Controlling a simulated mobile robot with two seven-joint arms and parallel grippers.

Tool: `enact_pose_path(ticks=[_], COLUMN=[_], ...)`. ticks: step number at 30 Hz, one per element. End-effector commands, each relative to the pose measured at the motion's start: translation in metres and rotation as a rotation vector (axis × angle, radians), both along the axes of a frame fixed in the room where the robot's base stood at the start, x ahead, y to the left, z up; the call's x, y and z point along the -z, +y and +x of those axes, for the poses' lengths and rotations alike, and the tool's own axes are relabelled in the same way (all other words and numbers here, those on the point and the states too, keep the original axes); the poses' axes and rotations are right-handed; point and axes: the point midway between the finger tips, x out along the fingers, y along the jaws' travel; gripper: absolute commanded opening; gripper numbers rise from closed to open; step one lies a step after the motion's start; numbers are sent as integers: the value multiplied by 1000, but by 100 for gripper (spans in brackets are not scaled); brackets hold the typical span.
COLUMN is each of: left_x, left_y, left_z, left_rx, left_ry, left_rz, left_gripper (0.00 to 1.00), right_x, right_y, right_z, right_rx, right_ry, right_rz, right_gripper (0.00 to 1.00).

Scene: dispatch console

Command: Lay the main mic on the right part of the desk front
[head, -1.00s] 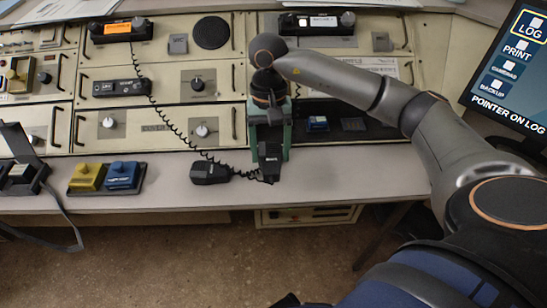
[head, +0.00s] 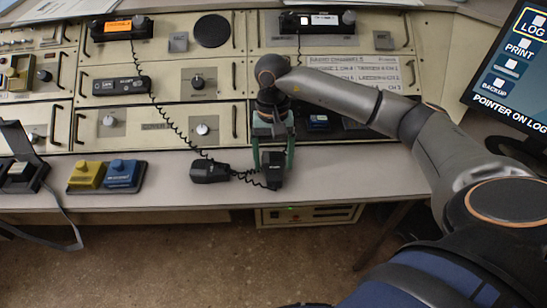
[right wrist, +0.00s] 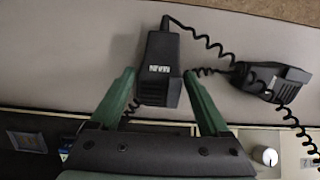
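The main mic (head: 272,171) is a black handset with a coiled cord, on the front of the desk (head: 350,180). In the right wrist view the main mic (right wrist: 160,68) shows a white label that seems to read MAIN. My right gripper (head: 272,152) is over it, its green fingers pointing down. In the right wrist view the fingers (right wrist: 160,78) are spread to either side of the mic, with gaps visible. A second black mic (head: 209,171) lies just to the left, also seen in the right wrist view (right wrist: 272,80). My left gripper is not in view.
A yellow and blue button box (head: 105,176) sits further left on the desk. Console panels (head: 190,85) with knobs and handles rise behind. The desk right of the main mic is clear. A monitor (head: 508,65) stands at the far right. Coiled cords lie near the mics.

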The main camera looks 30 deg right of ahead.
Motion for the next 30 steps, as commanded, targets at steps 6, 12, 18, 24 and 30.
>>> enact_pose_path(ticks=[6, 12, 18, 24, 30], left_x=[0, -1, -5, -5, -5], left_y=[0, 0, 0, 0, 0], left_z=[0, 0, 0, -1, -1], left_rx=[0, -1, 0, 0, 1], left_ry=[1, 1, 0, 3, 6], left_rz=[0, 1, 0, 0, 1], left_gripper=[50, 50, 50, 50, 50], right_x=[0, -1, -19, -63, -101], right_y=[0, 0, -2, -6, -9], right_z=[0, 0, 3, 11, 16], right_rx=[0, 0, 0, 2, 1], right_ry=[0, 0, -4, -6, -3], right_rz=[0, 0, -1, 0, 0], right_gripper=[99, 99, 99, 99, 99])
